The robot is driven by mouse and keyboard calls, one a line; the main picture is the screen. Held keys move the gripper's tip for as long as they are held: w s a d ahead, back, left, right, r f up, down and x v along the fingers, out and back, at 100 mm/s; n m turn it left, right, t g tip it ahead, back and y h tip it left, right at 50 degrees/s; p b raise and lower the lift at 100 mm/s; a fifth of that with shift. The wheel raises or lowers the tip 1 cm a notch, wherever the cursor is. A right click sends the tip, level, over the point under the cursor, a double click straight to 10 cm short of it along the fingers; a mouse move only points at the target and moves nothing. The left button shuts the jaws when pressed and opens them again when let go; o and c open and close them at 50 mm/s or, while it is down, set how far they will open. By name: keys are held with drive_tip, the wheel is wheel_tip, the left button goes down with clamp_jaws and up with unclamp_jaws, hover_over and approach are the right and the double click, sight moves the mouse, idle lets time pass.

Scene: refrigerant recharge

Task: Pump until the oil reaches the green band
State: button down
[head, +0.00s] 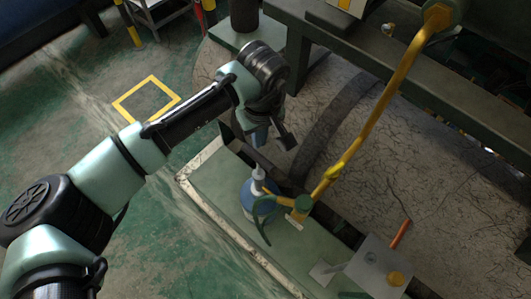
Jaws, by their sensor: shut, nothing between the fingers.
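A blue oil container with a pale upright nozzle or pump top (257,182) stands on the pale green bench top. A dark green curved hose or handle (264,222) loops at its front. My gripper (273,146) is above and slightly behind the container, apart from it. It points down, is shut and holds nothing. I cannot make out an oil level or a green band at this size.
Dark shelving (420,80) crosses the upper right. A yellow square (147,99) marks open green floor at the left.

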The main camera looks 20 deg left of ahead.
sight(258, 157)
drive_tip(key=f+b, duration=0.4)
drive_tip(key=b, duration=0.1)
drive_tip(key=f+b, duration=0.2)
drive_tip(key=f, duration=0.1)
drive_tip(key=shift+w+a+b, duration=0.25)
drive_tip(key=shift+b, duration=0.15)
